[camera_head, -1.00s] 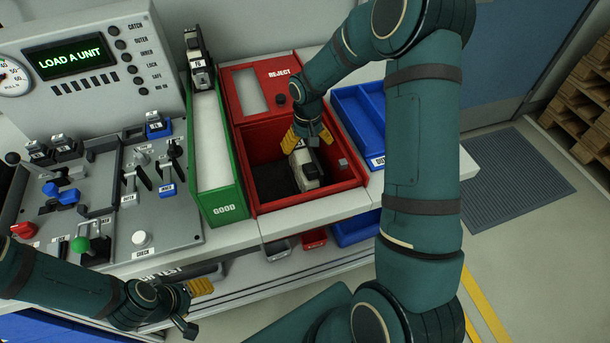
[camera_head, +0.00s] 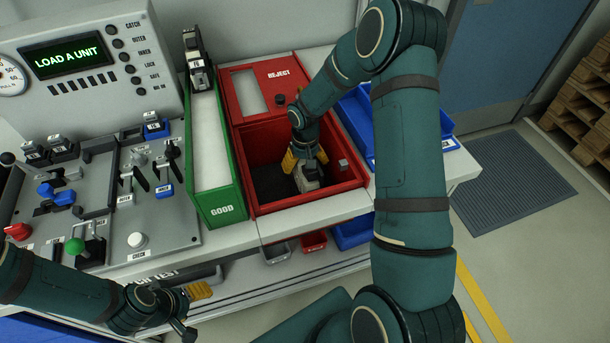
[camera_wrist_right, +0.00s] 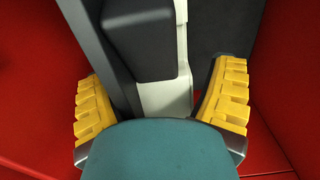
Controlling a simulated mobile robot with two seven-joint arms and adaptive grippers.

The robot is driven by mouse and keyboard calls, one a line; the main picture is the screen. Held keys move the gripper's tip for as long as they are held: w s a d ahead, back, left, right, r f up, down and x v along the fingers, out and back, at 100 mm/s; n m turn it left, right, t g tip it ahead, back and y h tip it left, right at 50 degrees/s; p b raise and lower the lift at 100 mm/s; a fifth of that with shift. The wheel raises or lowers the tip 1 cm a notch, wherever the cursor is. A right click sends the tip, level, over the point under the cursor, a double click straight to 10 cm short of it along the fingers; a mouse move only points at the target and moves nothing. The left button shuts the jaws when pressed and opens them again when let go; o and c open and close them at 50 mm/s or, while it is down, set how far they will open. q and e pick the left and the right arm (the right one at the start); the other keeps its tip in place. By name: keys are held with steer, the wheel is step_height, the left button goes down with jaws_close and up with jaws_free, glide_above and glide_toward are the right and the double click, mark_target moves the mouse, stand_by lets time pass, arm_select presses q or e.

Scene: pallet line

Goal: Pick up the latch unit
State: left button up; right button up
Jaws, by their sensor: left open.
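A grey and off-white latch unit (camera_head: 308,180) lies in the open red REJECT bin (camera_head: 262,208). In the right wrist view the unit (camera_wrist_right: 165,95) shows between the yellow finger pads. My right gripper (camera_head: 306,160) is inside the bin over the unit, its fingers apart. A gap shows between the right pad and the unit; whether the left pad touches cannot be told. Another dark and grey latch unit (camera_head: 198,72) stands at the top of the green GOOD chute (camera_head: 228,205). My left gripper (camera_head: 190,308) is open and empty in front of the bench.
The test panel (camera_head: 160,225) with levers and knobs fills the left of the bench; its screen (camera_head: 68,57) reads LOAD A UNIT. A blue tray (camera_head: 440,135) stands right of the red bin, partly behind my right arm. The bin walls are close around my right gripper.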

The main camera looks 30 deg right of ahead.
steer(key=c, duration=1)
steer(key=shift+c, duration=0.2)
step_height(320, 180, up, 28)
steer(key=p, duration=0.5)
